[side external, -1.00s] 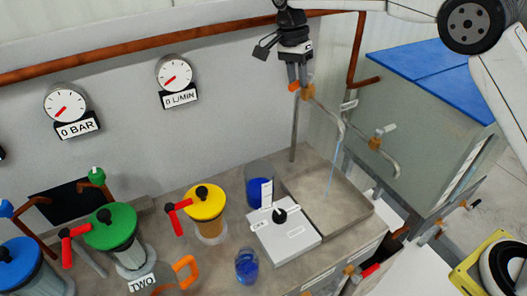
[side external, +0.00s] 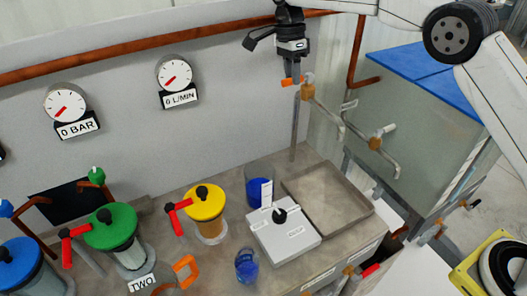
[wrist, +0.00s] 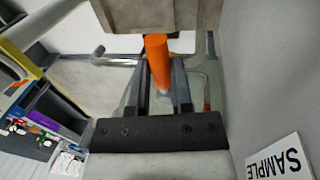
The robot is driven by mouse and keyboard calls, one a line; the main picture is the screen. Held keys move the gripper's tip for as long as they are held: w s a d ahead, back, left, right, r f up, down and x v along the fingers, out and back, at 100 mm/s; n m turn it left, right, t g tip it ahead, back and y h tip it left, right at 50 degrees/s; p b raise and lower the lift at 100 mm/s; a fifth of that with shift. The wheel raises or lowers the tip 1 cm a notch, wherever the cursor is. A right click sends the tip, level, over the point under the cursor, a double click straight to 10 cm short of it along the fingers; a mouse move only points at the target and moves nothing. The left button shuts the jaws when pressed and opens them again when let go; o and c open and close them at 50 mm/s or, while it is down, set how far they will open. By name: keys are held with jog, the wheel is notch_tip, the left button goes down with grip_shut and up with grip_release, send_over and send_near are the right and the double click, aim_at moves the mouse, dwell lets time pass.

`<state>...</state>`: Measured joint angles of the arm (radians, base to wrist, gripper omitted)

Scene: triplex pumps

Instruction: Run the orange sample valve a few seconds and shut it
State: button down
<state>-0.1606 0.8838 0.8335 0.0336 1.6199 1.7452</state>
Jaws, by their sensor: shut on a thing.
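The orange handle (side external: 287,82) of the sample valve sits at the top of a brass-coloured valve body (side external: 308,92) on a standing pipe. It points sideways to the left of the body. A curved grey spout (side external: 332,116) hangs to the right, and no water stream shows below it. My gripper (side external: 293,77) is shut on the orange handle from above. In the wrist view the orange handle (wrist: 158,60) lies between my two dark fingers, its far end hidden. A SAMPLE label (wrist: 281,163) is at lower right there.
A shallow grey basin (side external: 328,196) lies below the spout. The wall is close behind.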

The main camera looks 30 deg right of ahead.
jog(key=c, duration=0.5)
grip_release()
jog(key=shift+r, duration=0.15)
notch_tip(320, 180, up, 7)
jog(key=w, duration=0.1)
jog(key=shift+w, duration=0.25)
dwell(0.4)
dwell(0.5)
